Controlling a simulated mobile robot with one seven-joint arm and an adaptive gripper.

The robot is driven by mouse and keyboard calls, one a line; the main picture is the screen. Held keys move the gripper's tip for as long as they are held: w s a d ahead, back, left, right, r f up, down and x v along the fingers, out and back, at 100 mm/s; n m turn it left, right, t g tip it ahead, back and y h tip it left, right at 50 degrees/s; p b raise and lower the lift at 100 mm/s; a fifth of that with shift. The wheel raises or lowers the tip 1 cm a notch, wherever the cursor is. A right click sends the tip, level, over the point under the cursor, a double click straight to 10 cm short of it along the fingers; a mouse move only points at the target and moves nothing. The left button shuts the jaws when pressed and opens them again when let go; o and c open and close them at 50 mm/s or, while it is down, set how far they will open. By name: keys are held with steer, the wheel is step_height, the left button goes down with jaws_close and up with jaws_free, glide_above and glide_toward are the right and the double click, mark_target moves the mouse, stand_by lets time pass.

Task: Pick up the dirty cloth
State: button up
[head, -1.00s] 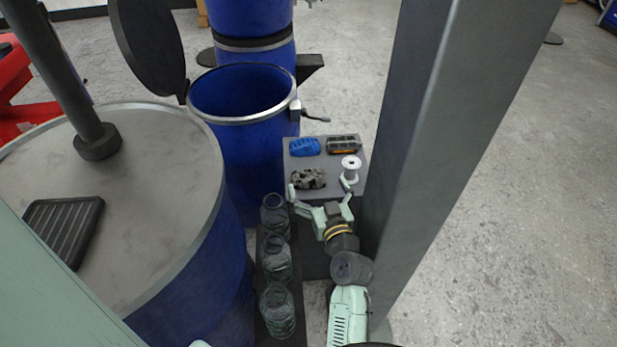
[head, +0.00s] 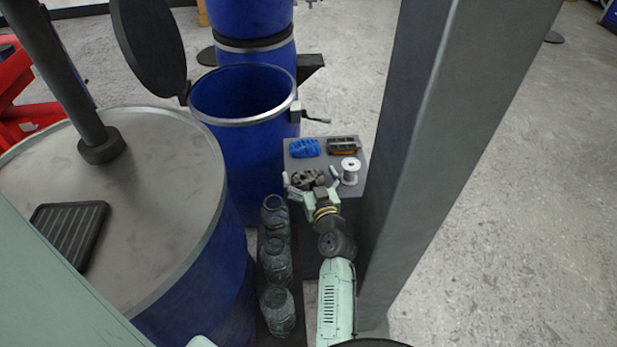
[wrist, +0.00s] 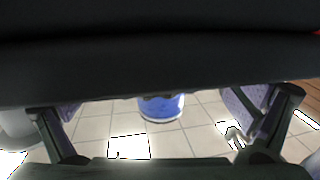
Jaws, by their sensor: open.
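The dirty cloth (head: 308,178), a crumpled grey and brown mottled piece, lies at the near left of a small grey platform (head: 320,150). My gripper (head: 311,179) is open at the platform's near edge. Its two fingers are spread to the left and right of the cloth, and its palm hides part of the cloth's near side. I cannot tell whether the fingers touch it. In the wrist view the fingers (wrist: 160,125) stand wide apart under a broad dark surface, and the cloth cannot be made out there.
A blue cloth (head: 305,147), a dark brush-like block (head: 343,145) and a white spool (head: 350,171) share the platform. The spool stands close to the right finger. Glass jars (head: 277,262) line the left of my arm. A grey post (head: 440,150) rises on the right, an open blue drum (head: 243,150) on the left.

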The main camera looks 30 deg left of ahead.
steer(key=shift+c, duration=0.4)
steer(key=c, duration=0.9)
steer(key=shift+o, duration=0.2)
